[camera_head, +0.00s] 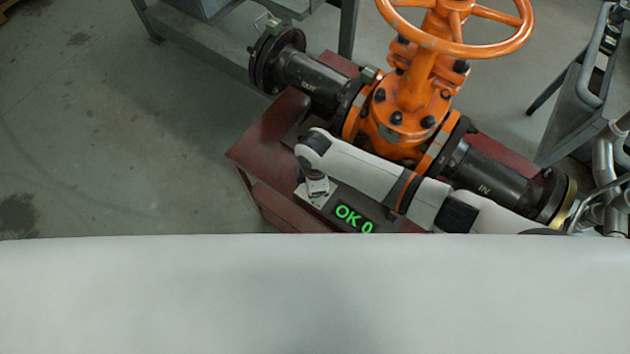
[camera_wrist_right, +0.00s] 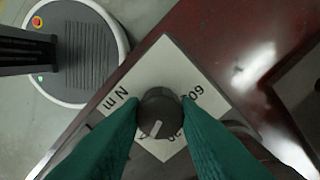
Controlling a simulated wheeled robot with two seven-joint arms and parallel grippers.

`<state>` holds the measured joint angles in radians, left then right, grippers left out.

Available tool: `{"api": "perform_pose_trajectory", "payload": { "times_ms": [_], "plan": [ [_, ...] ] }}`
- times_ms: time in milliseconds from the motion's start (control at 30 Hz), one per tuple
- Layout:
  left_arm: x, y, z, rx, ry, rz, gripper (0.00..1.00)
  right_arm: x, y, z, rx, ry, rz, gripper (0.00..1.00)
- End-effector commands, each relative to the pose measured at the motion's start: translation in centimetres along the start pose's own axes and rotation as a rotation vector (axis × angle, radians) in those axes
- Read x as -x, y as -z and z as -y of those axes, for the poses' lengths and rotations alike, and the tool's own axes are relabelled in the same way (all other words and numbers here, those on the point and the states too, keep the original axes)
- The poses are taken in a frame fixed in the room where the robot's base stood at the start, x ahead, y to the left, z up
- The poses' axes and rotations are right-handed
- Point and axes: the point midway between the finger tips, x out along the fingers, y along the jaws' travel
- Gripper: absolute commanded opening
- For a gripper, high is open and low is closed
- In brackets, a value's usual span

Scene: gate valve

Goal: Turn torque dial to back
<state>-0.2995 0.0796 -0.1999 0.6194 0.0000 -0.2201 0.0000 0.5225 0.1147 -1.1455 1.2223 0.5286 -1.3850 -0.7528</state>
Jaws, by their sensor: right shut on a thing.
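The torque dial (camera_wrist_right: 159,113) is a dark round knob on a white square plate (camera_wrist_right: 178,62) marked "N m" and with numbers that are partly hidden. Its white pointer line faces the bottom of the right wrist view. My right gripper (camera_wrist_right: 160,116) has its two green fingers closed on either side of the dial. In the head view the right gripper (camera_head: 317,187) points down over the plate (camera_head: 302,197), and the dial is hidden there. My left gripper is not in view.
Floor at left is clear.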

Motion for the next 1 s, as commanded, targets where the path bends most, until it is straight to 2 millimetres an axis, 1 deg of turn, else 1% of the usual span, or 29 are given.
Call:
{"api": "perform_pose_trajectory", "payload": {
  "times_ms": [433,467,500,600,867,967,1000],
  "plan": [
    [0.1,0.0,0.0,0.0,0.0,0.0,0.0,0.1,0.0,0.1,-0.013,0.001,0.001,0.06],
    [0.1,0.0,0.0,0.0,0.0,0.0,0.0,0.1,0.0,0.1,-0.013,0.001,0.001,0.3],
    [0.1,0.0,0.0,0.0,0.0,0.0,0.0,0.1,0.0,0.1,-0.013,0.001,0.001,0.36],
    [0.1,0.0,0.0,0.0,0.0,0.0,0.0,0.0,0.0,0.1,-0.013,0.001,0.001,0.5],
    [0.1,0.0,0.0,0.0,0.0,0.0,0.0,0.1,0.0,0.0,-0.012,0.001,0.001,0.5],
    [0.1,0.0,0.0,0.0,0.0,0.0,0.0,0.6,0.0,0.1,-0.012,0.002,0.001,0.5],
    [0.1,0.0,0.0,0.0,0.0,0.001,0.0,1.1,0.0,0.1,-0.011,0.003,0.002,0.5]
  ]
}}
